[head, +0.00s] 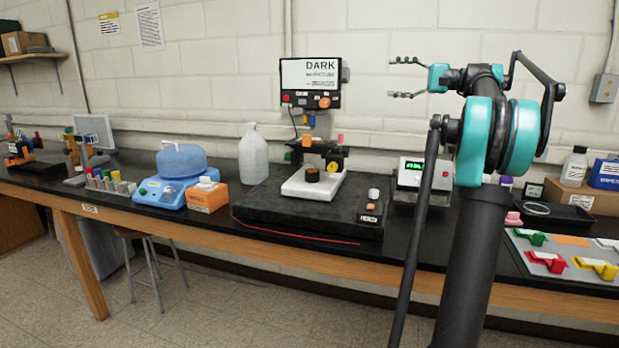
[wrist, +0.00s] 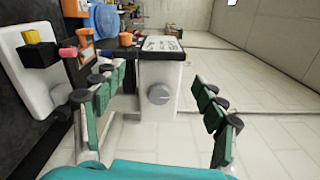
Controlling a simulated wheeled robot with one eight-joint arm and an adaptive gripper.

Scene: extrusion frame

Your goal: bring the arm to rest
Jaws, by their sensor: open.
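My arm rises at the right of the head view, a dark link with teal joints. My gripper (head: 392,78) is at its upper end, pointing left, held above the bench and in front of the wall. Its two fingers are spread apart with nothing between them. In the wrist view the gripper (wrist: 158,118) also shows open, a finger on each side. The instrument with the DARK screen (head: 310,82) stands left of the gripper, apart from it. Part of that instrument (wrist: 162,95) shows between and beyond the fingers in the wrist view.
The black bench (head: 285,238) runs across the view. A grey tray with coloured parts (head: 570,281) lies at right. Open air surrounds the gripper.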

